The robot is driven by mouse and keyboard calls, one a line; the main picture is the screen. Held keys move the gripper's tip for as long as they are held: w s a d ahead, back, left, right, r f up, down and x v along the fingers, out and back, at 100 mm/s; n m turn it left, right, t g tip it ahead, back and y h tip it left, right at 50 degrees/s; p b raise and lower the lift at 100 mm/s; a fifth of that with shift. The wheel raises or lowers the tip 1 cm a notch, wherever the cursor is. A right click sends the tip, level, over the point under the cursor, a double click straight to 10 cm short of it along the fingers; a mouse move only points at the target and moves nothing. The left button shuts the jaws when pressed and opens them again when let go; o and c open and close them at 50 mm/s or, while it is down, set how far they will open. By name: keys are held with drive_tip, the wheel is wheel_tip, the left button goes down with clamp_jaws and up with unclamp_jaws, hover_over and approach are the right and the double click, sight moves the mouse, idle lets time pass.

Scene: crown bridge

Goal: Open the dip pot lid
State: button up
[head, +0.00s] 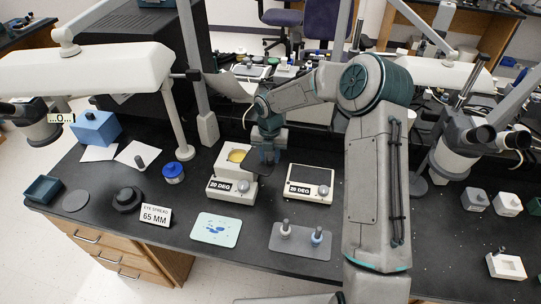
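The dip pot (234,170) looks to be the white box left of centre on the black bench, with a "20 DEG" label on its front. A round yellow area (236,155) shows on its top. My gripper (262,160) is pointed down at the right side of this box, close against it in the picture. A dark flat part shows around the gripper there. I cannot tell whether it is the lid or part of the gripper. The fingertips are too small and dark to tell open from shut, and contact with the pot is not clear.
A blue jar (173,172) stands to the left. In front lie a pale blue-spotted mat (216,229) and a grey tray (300,242) with two small knobbed pieces. A lamp (90,70) overhangs the left.

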sight(270, 157)
drive_tip(key=shift+o, duration=0.7)
drive_tip(key=shift+d, duration=0.1)
wheel_tip(270, 157, up, 14)
drive_tip(key=b, duration=0.1)
drive_tip(key=shift+f+b, duration=0.15)
drive_tip(key=shift+b, duration=0.2)
drive_tip(key=shift+s, duration=0.1)
